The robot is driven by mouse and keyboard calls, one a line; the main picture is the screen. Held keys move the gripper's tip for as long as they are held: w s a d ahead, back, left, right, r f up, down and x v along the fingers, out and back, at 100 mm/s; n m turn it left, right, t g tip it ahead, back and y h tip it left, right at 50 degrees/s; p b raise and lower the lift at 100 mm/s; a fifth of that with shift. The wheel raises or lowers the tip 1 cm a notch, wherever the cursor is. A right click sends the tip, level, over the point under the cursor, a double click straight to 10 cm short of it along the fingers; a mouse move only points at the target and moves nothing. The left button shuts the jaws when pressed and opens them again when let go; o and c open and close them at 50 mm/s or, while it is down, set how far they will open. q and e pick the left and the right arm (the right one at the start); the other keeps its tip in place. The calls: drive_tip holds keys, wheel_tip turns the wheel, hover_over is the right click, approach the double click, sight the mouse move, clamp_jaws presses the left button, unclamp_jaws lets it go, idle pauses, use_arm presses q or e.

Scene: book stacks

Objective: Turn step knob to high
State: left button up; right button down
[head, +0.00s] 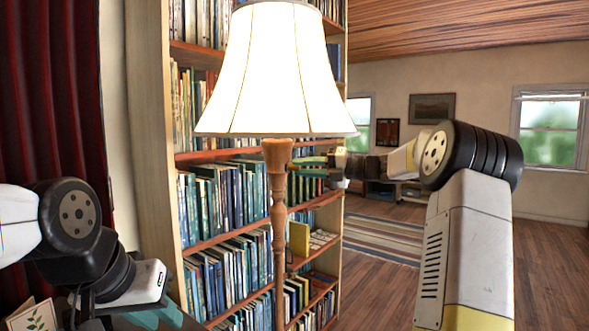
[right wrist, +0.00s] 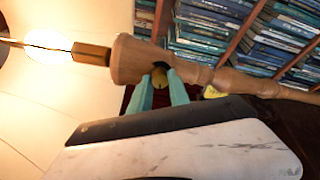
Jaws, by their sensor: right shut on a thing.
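A lit floor lamp stands in the middle of the head view, with a white shade (head: 277,75) on a turned wooden pole (head: 278,190). In the right wrist view the pole (right wrist: 130,60) runs sideways beside the glowing bulb (right wrist: 48,47). A small dark knob (right wrist: 160,67) sits on the pole's thick upper part. My right gripper (right wrist: 161,80) has its teal fingers on either side of the knob and is shut on it. The knob's setting cannot be read. My left gripper (head: 155,316) is low at the left, away from the lamp; its jaw gap is unclear.
A tall bookshelf (head: 150,120) full of books stands close behind the lamp. A dark red curtain (head: 50,100) hangs at the left. A card (head: 33,316) with a leaf picture is at the lower left. Wooden floor (head: 370,285) and a striped rug (head: 375,238) lie open at the right.

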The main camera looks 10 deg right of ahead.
drive_tip(key=shift+f+m, duration=0.1)
drive_tip(key=shift+m, duration=1)
drive_tip(key=c, duration=1.2)
unclamp_jaws()
drive_tip(key=shift+c, duration=0.2)
drive_tip(key=v, duration=0.7)
drive_tip(key=shift+s+d, duration=0.15)
drive_tip(key=shift+d, duration=0.2)
